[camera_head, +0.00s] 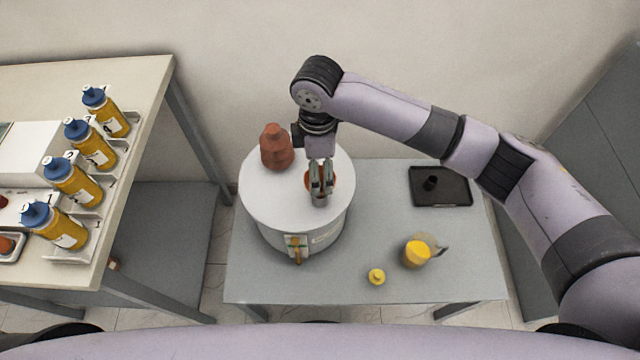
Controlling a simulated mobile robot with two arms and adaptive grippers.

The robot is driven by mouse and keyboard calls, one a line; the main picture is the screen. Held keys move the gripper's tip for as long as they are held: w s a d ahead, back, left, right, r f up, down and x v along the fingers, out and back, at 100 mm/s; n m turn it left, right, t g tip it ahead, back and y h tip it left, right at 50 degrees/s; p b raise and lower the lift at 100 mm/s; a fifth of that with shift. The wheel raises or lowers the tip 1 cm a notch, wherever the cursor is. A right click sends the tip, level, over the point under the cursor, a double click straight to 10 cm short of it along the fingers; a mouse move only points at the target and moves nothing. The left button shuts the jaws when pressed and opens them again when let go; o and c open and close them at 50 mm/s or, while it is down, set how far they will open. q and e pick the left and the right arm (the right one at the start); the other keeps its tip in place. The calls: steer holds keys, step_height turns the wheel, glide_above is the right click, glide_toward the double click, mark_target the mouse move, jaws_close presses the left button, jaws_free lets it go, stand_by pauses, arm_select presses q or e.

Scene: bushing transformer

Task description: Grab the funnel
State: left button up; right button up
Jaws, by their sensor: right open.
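My right gripper (320,190) reaches down from above over the white top of the round transformer tank (285,200). Its fingers are apart. Just below and around the fingertips is an orange-brown round rim (335,181), which may be the funnel; the fingers hide much of it. I cannot tell whether they touch it. A brown ribbed bushing (276,148) stands upright on the tank top, left of the gripper. My left gripper is not in view.
The tank stands on a grey table (350,285). A jug with yellow contents (416,254) and a small yellow piece (376,277) are at right front. A black tray (455,187) lies behind them. Several blue-capped bottles (75,185) stand on the left table.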

steer(key=shift+f, duration=0.5)
steer(key=f, duration=0.2)
steer(key=f+p, duration=0.1)
steer(key=shift+d+f, duration=0.2)
steer(key=shift+f, duration=0.15)
steer(key=shift+f+p, duration=0.3)
steer(key=shift+f, duration=0.15)
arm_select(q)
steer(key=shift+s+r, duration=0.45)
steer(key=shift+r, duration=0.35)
arm_select(e)
steer(key=c, duration=0.5)
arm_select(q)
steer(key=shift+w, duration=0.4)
arm_select(e)
steer(key=c, duration=0.6)
steer(key=shift+r, duration=0.15)
